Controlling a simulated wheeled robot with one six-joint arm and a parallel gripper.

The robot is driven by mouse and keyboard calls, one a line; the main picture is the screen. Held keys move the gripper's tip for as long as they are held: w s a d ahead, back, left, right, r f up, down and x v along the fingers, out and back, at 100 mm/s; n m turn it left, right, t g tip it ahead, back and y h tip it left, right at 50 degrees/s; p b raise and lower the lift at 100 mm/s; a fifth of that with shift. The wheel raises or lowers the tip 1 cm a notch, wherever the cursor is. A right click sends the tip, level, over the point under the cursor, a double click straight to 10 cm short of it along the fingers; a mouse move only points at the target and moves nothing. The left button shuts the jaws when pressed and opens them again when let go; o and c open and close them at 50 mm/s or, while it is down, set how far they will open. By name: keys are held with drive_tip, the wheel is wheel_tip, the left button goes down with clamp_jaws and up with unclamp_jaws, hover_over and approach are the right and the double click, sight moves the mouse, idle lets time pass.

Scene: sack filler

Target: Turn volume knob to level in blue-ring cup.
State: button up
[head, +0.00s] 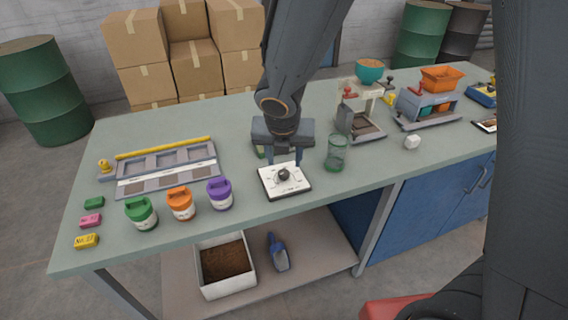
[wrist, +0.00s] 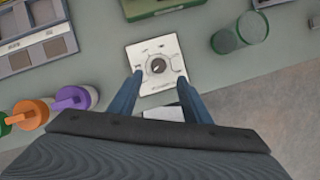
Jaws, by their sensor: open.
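The volume knob (head: 283,174) is a dark round knob on a white square plate (head: 297,188) near the table's front edge. In the wrist view the knob (wrist: 158,65) sits in the middle of the plate (wrist: 144,48), with small printed marks around it, too small to read. My gripper (head: 284,162) is open, pointing down above the plate. In the wrist view its fingers (wrist: 160,76) stand either side of and slightly nearer than the knob, apart from it. A green-tinted clear cup (head: 337,152) stands right of the plate; I cannot make out a blue ring on any cup.
Green, orange and purple lidded jars (head: 181,203) stand left of the plate. A grey tray (head: 168,170) lies behind them. A machine with a teal bowl (head: 369,71) stands behind the cup. A white lump (head: 412,142) lies to the right. Bare table surrounds the plate's front.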

sight(284, 172)
drive_tip(key=b+x, duration=0.3)
drive_tip(key=x, duration=0.4)
drive_tip(key=shift+w+a+f+b, duration=0.1)
drive_tip(key=shift+w+f+b, duration=0.1)
drive_tip(key=shift+f+b, duration=0.15)
drive_tip(key=c, duration=1)
